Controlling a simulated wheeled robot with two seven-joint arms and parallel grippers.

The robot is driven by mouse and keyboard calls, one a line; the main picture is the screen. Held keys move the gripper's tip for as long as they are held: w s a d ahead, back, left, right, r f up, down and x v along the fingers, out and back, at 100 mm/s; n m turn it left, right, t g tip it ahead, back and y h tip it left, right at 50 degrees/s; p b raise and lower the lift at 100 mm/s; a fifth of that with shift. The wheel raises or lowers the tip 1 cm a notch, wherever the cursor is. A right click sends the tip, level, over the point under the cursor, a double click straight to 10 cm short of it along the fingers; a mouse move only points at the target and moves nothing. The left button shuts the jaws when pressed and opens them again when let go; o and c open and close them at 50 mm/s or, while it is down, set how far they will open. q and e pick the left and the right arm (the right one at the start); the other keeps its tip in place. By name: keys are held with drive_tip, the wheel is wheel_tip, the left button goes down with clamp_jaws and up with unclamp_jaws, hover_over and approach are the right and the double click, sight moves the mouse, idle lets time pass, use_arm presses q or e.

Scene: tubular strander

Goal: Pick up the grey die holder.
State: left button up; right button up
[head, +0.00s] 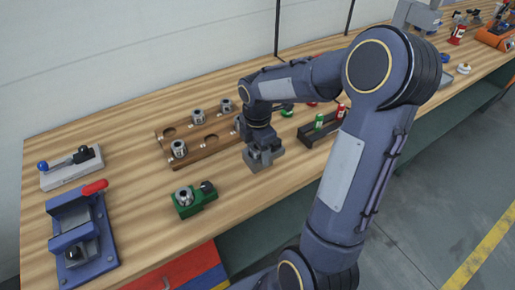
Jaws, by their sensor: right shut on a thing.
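My right gripper (262,150) points down over the workbench, right of the wooden rack. It is shut on the grey die holder (256,166), a grey block just under the fingers. The fingers and wrist hide the holder's upper part. The holder is at or very near the bench top; I cannot tell whether it touches the wood. My left gripper is not in view.
A green holder (186,208) with a metal die stands at front left. The wooden rack (208,138) holds several metal dies. A dark tray (310,136) with green and red items is to the right. A blue fixture (70,238) and a lever device (72,168) stand left.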

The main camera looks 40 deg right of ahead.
drive_tip(key=shift+r+p, duration=2.05)
drive_tip(key=shift+r, duration=0.6)
drive_tip(key=shift+w, duration=0.1)
